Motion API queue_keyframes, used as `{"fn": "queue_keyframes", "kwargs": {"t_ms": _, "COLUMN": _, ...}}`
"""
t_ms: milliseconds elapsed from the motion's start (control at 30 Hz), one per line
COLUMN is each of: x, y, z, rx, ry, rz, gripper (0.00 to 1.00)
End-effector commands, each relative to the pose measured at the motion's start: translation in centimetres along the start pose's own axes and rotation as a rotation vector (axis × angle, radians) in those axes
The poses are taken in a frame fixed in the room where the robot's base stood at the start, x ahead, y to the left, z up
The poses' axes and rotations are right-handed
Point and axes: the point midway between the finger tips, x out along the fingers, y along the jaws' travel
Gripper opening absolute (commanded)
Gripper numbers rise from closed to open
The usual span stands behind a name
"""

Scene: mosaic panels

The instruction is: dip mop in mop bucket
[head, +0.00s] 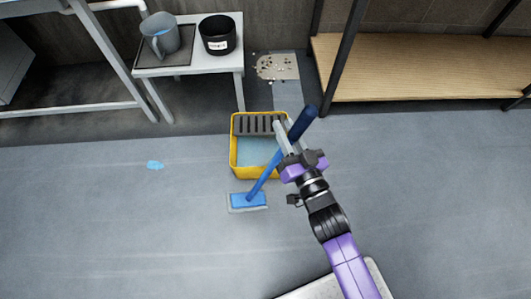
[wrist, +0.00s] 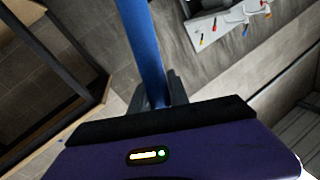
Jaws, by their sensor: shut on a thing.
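The mop has a blue handle (head: 266,175) with a dark blue grip end and a flat blue head with a pale rim (head: 248,201). My gripper (head: 284,132) is shut on the mop handle in its upper part; the handle tilts, top to the right. The mop head shows just in front of the near side of the yellow mop bucket (head: 235,152), outside it; I cannot tell whether it touches the floor. The bucket holds pale blue water and has a dark slatted wringer at its back. In the wrist view the handle (wrist: 143,45) runs up from between my fingers.
A small white table (head: 190,68) behind the bucket holds a grey jug (head: 160,35) and a black pot (head: 218,36). A wooden shelf (head: 420,70) stands at the back right. A blue spill (head: 155,165) lies on the open floor at left.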

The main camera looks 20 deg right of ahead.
Motion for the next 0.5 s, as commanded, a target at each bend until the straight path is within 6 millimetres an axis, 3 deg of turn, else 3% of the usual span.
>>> {"fn": "queue_keyframes", "kwargs": {"t_ms": 500, "x": 0.3, "y": -1.2, "z": -4.0, "rx": 0.002, "ry": 0.003, "rz": -0.002, "gripper": 0.00}}
